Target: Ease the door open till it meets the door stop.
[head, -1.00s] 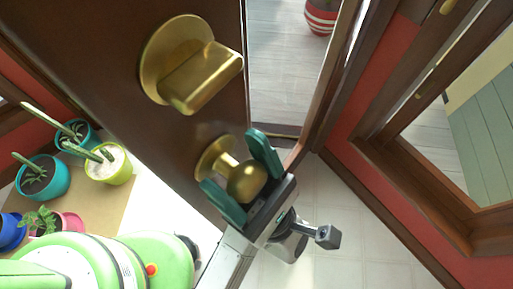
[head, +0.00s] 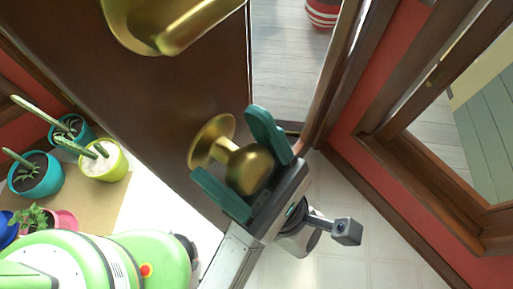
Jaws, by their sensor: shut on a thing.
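The dark brown door (head: 140,110) fills the upper left of the head view and stands partly open, with a gap to the outside at its right edge. Its round brass knob (head: 250,170) sits between the two green fingers of my gripper (head: 238,165), which is shut on it. A larger brass turn piece (head: 170,20) is above the knob, cut off by the top of the picture. I see no door stop in this view.
A window frame (head: 425,185) and red wall are at the right. Pale tiled floor (head: 350,205) is clear below. A striped red pot (head: 322,12) is outside.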

